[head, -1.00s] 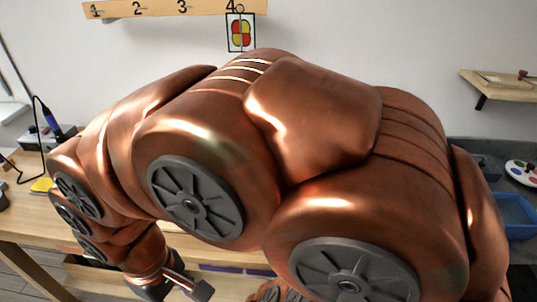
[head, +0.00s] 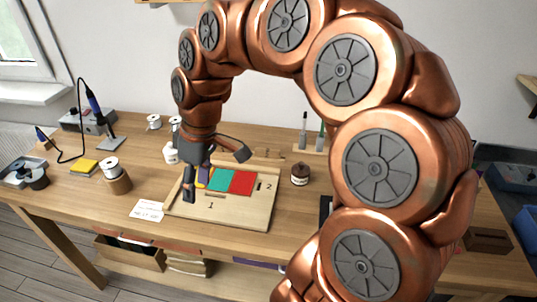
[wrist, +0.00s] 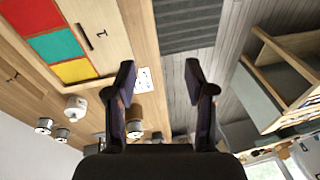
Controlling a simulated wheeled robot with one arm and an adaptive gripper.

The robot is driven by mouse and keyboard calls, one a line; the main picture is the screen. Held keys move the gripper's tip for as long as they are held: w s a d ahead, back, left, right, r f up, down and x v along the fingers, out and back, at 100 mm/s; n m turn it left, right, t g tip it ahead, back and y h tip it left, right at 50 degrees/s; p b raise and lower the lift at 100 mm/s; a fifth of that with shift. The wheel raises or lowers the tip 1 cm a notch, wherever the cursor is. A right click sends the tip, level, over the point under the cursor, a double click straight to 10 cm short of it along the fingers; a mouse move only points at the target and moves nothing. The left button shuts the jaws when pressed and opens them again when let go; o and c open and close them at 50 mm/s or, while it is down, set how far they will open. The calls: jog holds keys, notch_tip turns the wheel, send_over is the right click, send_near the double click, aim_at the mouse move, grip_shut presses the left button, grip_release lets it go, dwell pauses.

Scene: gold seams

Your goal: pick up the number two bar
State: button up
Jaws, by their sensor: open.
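A light wooden board (head: 240,215) lies on the bench in the head view, with teal and red panels and the printed numbers 1 and 2. The number two bar (head: 259,186) appears as a small dark strip beside the printed 2, right of the red panel. A second dark bar (head: 215,195) lies by the printed 1; it also shows in the wrist view (wrist: 84,37). My gripper (head: 215,176) is over the board's left part, left of the number two bar. In the wrist view my gripper (wrist: 160,80) is open and empty, with the board off to its upper left.
A white label card (head: 147,211) lies left of the board. A brown jar (head: 299,174) stands to its right, and a tool stand (head: 311,147) behind it. Spools (head: 111,167) and a yellow pad (head: 84,167) are on the left bench.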

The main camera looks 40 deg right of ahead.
jog(key=w+d+n+t, duration=0.1)
jog(key=w+d, duration=0.7)
jog(key=d, duration=0.1)
jog(key=t, duration=0.2)
send_near(274, 151)
jog(key=f, duration=0.2)
jog(key=shift+w+p+x, duration=0.15)
jog(key=shift+p+x, duration=0.3)
jog(key=shift+x, duration=1.45)
jog(key=shift+w+p+x, duration=0.1)
jog(key=shift+p+x, duration=0.3)
jog(key=shift+x, duration=1.5)
jog(key=shift+a+r, duration=0.1)
jog(key=shift+r, duration=0.05)
jog(key=shift+c, duration=0.3)
grip_shut()
